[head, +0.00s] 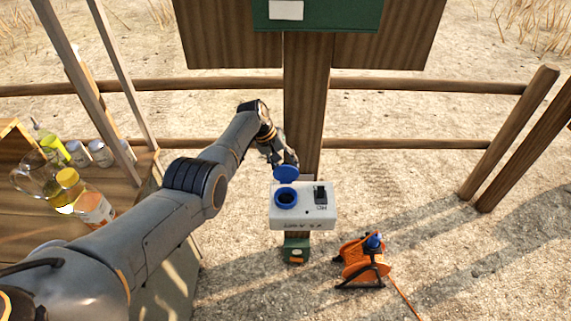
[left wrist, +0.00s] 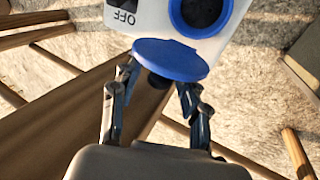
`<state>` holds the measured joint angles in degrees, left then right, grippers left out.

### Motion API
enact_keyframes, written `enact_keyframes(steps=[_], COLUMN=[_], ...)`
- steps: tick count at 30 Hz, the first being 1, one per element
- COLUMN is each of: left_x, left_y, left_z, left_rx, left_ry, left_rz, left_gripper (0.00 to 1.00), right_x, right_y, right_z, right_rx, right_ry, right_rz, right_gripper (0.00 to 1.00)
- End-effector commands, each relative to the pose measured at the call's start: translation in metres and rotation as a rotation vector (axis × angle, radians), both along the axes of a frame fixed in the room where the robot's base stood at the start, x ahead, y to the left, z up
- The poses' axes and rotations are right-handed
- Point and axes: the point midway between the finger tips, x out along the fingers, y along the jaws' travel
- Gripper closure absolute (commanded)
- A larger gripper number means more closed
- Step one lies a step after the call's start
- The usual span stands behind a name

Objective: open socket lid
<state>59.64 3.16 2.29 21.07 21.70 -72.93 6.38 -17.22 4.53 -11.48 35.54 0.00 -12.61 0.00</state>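A white socket box (head: 303,213) is mounted on a wooden post. Its blue round socket (head: 286,198) is uncovered at the left of the top face, beside a black switch (head: 320,194). The blue lid (head: 287,174) stands raised at the socket's back edge. My left gripper (head: 282,160) is just behind the lid. In the left wrist view the lid (left wrist: 170,60) lies in front of and between the fingers of the left gripper (left wrist: 158,98), which are spread apart. Contact between fingers and lid cannot be told. My right gripper is out of view.
An orange cable reel (head: 362,262) with a blue plug stands on the ground right of the post. A wooden shelf with bottles (head: 92,205) and jars is at the left. Rail fencing (head: 420,87) runs behind. A small green box (head: 296,250) sits below the socket box.

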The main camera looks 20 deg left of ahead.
Motion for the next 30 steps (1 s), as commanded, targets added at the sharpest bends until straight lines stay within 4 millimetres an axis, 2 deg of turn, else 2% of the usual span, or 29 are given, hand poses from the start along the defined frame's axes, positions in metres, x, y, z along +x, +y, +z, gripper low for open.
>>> enact_keyframes(steps=[8,14,30], left_x=[-0.001,-0.004,-0.019], left_y=[0.0,0.006,0.039], left_z=[0.001,0.014,0.099], left_rx=[-0.001,-0.001,-0.001], left_ry=[0.004,0.001,-0.001], left_rz=[-0.002,0.0,0.0], left_gripper=[0.56,0.56,0.56], right_x=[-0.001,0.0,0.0], right_y=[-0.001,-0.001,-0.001], right_z=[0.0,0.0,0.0], right_rx=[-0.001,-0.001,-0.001], right_ry=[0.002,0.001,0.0], right_rz=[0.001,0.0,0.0], right_gripper=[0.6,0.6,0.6])
